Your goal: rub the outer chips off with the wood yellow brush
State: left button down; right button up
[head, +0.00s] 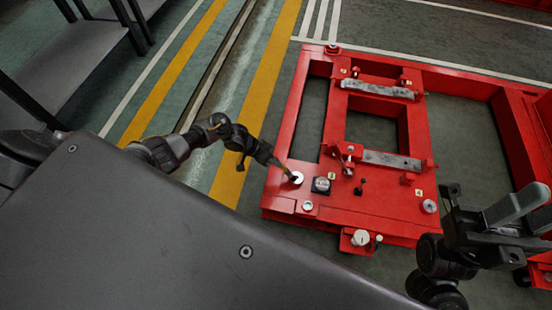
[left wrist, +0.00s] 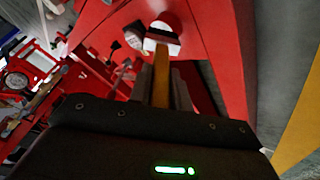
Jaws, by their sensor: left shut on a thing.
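The brush has a wood yellow handle (left wrist: 161,75) and a dark head (left wrist: 163,36). In the head view the brush (head: 286,170) slants down to a round white pad (head: 297,178) on the red frame's near left corner. My left gripper (head: 270,158) is shut on the handle. In the left wrist view the brush head lies over the white pad (left wrist: 163,49) and hides part of it; whether it touches I cannot tell. I cannot make out separate chips.

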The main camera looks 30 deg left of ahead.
pick_arm(q)
jog(key=shift+d, duration=0.1)
dwell(0.3)
jog(key=shift+w+d, duration=0.1)
jog(key=shift+d, duration=0.45)
jog(key=shift+w+d+p, duration=0.15)
jog(key=shift+d+p, duration=0.25)
